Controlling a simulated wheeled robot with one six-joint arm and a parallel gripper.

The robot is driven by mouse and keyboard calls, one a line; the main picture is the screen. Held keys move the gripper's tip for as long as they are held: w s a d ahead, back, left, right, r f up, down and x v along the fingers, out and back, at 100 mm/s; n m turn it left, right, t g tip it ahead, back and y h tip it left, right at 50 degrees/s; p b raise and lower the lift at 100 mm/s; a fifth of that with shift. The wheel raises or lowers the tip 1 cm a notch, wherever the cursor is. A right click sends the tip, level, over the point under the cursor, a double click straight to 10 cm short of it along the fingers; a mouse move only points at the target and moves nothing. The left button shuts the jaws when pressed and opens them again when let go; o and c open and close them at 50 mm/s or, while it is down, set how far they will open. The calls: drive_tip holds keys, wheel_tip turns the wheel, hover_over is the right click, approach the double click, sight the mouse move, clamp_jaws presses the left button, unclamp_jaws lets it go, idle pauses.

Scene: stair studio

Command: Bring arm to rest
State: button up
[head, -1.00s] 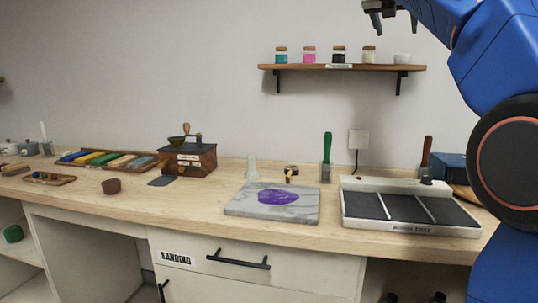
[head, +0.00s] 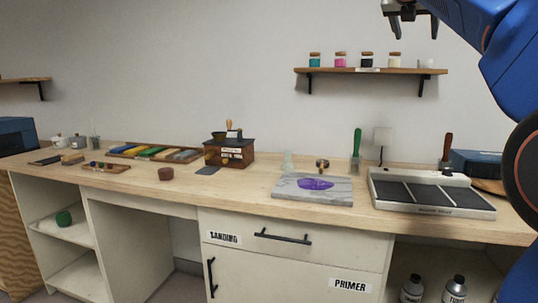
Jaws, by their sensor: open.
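My gripper (head: 408,22) shows at the top right of the head view, its fingers pointing down and apart. It is open, with nothing visible between the fingers. It hangs in the air above and in front of the wall shelf, clear of the worktop. My blue arm runs down the right edge of the view. The upper part of the gripper is cut off by the top edge of the picture.
A wooden worktop (head: 128,180) holds a marble slab (head: 335,196) with purple pigment, a grey-topped warming tray (head: 430,211) and a wooden mill (head: 229,154). A wall shelf (head: 390,71) bears several jars. Cabinets with a drawer (head: 335,245) stand below.

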drive_tip(key=s+a+f+m+g+y, duration=0.2)
drive_tip(key=s+f+m, duration=0.7)
drive_tip(key=f, duration=1.1)
drive_tip(key=s+a+f+m+g+y, duration=0.1)
drive_tip(key=s+a+f+m+y, duration=0.2)
drive_tip(key=s+f, duration=1.4)
drive_tip(key=s+a+f+m+g+y, duration=0.2)
drive_tip(key=s+a+f+m, duration=0.5)
drive_tip(key=f, duration=1.8)
drive_tip(key=s+m+y, duration=0.1)
drive_tip(key=s+m, duration=0.5)
drive_tip(key=m, duration=0.2)
drive_tip(key=shift+s+f+m+g, duration=0.25)
drive_tip(key=shift+s+m+g, duration=0.05)
